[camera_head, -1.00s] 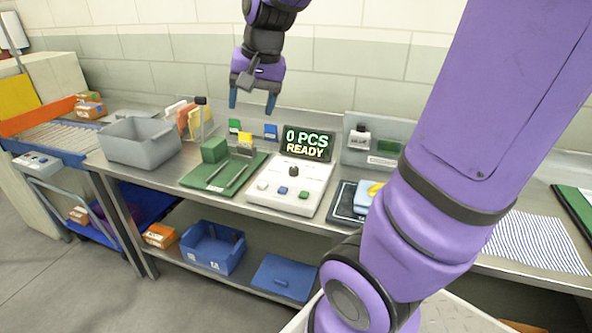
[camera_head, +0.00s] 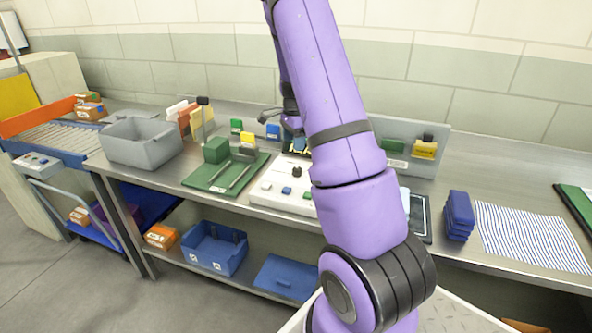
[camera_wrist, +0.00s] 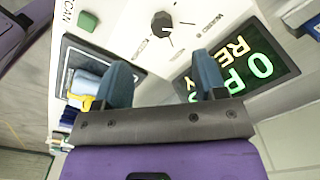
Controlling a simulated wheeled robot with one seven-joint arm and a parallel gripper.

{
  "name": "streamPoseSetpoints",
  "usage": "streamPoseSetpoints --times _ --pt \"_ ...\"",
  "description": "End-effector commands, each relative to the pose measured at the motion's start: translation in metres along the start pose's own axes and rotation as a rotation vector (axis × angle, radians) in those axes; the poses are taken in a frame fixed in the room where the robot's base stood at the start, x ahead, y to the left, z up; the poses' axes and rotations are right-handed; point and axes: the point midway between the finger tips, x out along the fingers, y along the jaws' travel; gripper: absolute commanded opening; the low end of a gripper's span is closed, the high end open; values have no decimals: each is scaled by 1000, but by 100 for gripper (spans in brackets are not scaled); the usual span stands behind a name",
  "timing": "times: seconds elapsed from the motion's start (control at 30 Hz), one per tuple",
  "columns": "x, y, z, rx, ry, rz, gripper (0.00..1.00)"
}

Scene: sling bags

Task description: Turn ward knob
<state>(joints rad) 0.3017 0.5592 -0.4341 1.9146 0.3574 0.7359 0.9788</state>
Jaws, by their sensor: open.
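The black ward knob (camera_wrist: 163,20) is on a white control panel (camera_wrist: 132,20), with printed lettering around it, near the top of the wrist view. In the head view the knob (camera_head: 297,171) shows just left of my arm, on the panel (camera_head: 268,187). My gripper (camera_wrist: 163,77) is open and empty, its two blue fingers apart. The knob lies ahead of the gap between them, and I see no contact. In the head view my gripper (camera_head: 294,143) is partly hidden by my arm, above the back of the panel.
A lit display (camera_wrist: 238,72) stands close to the right finger. A green button (camera_wrist: 88,21) is on the panel. A green board (camera_head: 205,182) with a green block (camera_head: 215,150) lies left of the panel. A blue stack (camera_head: 458,215) stands to the right.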

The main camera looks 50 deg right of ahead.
Motion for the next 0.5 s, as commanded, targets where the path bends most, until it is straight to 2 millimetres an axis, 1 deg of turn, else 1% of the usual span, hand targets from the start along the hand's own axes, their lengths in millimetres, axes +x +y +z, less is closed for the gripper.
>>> streamPoseSetpoints --times 0.03,0.1,0.27,0.37,0.5 --pt "6 -1 -5 18 4 7 65" --pt "11 -2 -8 34 8 10 65" --pt "24 -2 -11 43 10 12 65" --pt "38 -2 -11 43 10 14 65" --pt "64 -1 -11 42 9 14 65"
